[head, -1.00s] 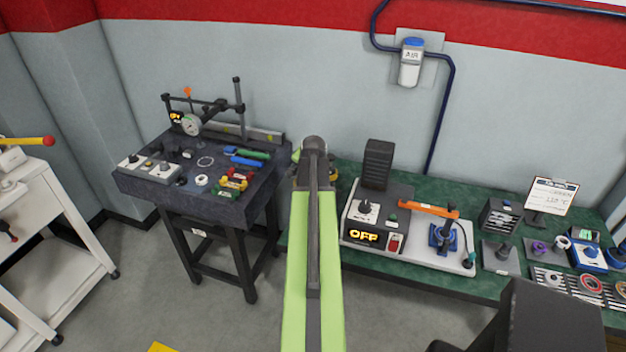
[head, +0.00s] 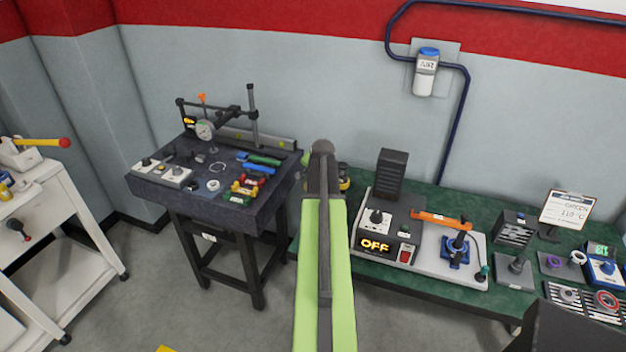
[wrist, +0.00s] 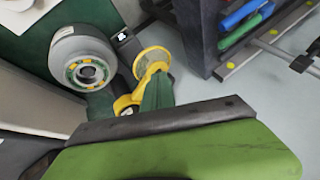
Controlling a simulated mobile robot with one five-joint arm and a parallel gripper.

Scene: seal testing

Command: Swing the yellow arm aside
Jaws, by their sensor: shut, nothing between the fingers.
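The yellow arm (wrist: 136,88) shows in the wrist view, with a round yellow-rimmed end above and a smaller yellow loop below. In the head view only a small yellow piece (head: 344,182) shows at the bench's left end, mostly hidden behind my arm. My gripper (wrist: 165,120) spans the bottom of the wrist view as a dark edge over a green body. It is shut and empty, just below the yellow loop in the picture; I cannot tell whether they touch.
The green bench (head: 430,192) carries a grey tester (head: 392,232) with an orange bar (head: 440,218). A dark table (head: 150,190) with a dial gauge stands left. A white cart (head: 75,205) is farther left. Open floor lies between cart and table.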

